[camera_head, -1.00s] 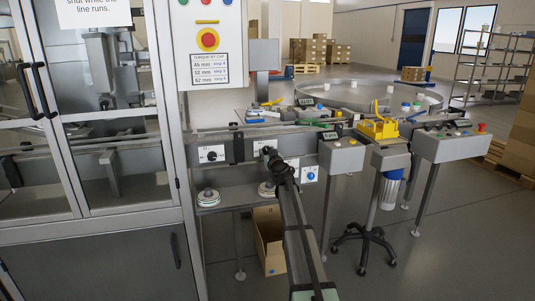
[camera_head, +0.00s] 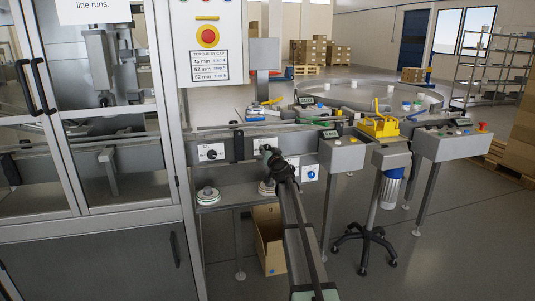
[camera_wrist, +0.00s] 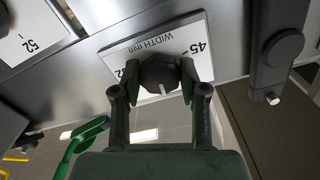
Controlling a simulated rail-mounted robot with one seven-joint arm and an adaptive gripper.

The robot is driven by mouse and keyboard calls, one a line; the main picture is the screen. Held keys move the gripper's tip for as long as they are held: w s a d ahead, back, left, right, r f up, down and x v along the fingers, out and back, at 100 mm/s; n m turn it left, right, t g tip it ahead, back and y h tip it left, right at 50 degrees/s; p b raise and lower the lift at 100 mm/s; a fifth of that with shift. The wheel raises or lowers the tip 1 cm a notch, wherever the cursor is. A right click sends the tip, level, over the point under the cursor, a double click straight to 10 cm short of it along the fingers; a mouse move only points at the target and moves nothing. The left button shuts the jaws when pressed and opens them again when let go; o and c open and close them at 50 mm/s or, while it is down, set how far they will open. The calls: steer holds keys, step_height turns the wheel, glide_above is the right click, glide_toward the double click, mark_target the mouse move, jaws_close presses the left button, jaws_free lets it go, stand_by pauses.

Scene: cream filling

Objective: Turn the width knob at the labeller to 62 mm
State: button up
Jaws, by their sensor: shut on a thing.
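The width knob (camera_wrist: 158,72) is dark and round with a white pointer line, on a white plate (camera_wrist: 125,47) marked "WIDTH mm" in the wrist view. The pointer is toward the bottom of that picture. The number 45 shows at the plate's right; a number at its left is partly hidden. My gripper (camera_wrist: 160,88) is shut on the knob, one finger on each side. In the head view my gripper (camera_head: 270,157) is at the labeller's front rail (camera_head: 290,145) and hides most of the knob.
Another black knob (camera_head: 211,154) sits on a white plate to the left. A blue knob (camera_head: 310,175) is just right of my gripper. A glass-doored cabinet (camera_head: 100,240) stands at left, and a cardboard box (camera_head: 268,245) on the floor below. Open floor lies at front right.

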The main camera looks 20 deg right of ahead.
steer(key=m+p, duration=0.2)
steer(key=m, duration=0.7)
steer(key=m+p, duration=0.2)
steer(key=m, duration=0.7)
steer(key=shift+r+m, duration=0.2)
steer(key=shift+m, duration=0.1)
stand_by(0.3)
steer(key=o, duration=1.1)
steer(key=shift+a, duration=0.1)
